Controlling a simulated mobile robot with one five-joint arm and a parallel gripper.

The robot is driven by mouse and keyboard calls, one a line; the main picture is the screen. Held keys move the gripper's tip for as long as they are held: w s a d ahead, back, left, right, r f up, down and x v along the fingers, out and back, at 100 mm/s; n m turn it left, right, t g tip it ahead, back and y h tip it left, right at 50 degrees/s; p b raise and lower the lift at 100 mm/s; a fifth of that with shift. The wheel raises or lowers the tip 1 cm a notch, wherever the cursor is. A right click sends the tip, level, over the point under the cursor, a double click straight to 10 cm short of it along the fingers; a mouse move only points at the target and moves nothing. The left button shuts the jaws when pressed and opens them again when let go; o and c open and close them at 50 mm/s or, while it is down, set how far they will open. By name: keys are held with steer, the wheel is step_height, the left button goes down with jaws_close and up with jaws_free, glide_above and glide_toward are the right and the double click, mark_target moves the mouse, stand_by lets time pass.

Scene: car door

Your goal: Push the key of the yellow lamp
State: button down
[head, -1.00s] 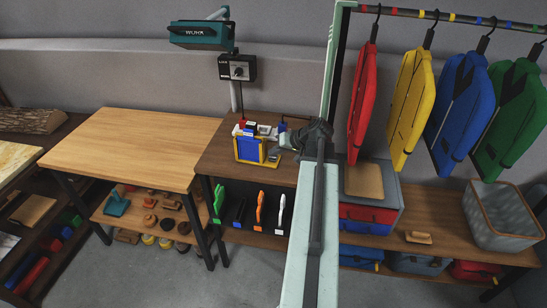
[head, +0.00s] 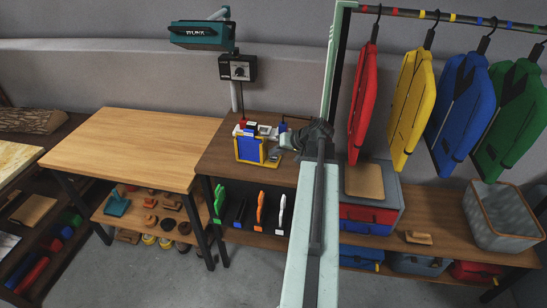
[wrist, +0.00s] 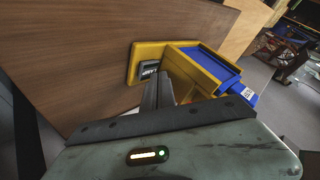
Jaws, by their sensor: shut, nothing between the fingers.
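The yellow lamp stands on the brown tabletop in the head view, with a yellow frame around a blue panel (head: 249,149). In the wrist view its yellow base (wrist: 136,62) carries a dark key (wrist: 149,71) with pale markings, and the yellow and blue body (wrist: 205,68) rises to the right. My gripper (wrist: 160,82) is shut and empty, with its fingertips right at the near side of the key. The fingers partly hide the key, and I cannot tell whether they touch it. In the head view my gripper (head: 277,152) is beside the lamp's right side.
Other small red, white and blue items (head: 262,130) stand close behind the lamp. A grey box (head: 388,180) is to the right under hanging jackets (head: 410,105). A wooden table (head: 135,145) with a bare top is at the left. A teal wall lamp (head: 202,34) hangs above.

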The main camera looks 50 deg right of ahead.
mark_target(276, 158)
stand_by(0.3)
steer(key=shift+f+b, duration=0.5)
steer(key=shift+r, duration=0.15)
steer(key=shift+r+p, duration=0.35)
steer(key=shift+p, duration=0.15)
step_height(276, 158, up, 6)
steer(key=p, duration=0.6)
steer(key=shift+r, duration=0.15)
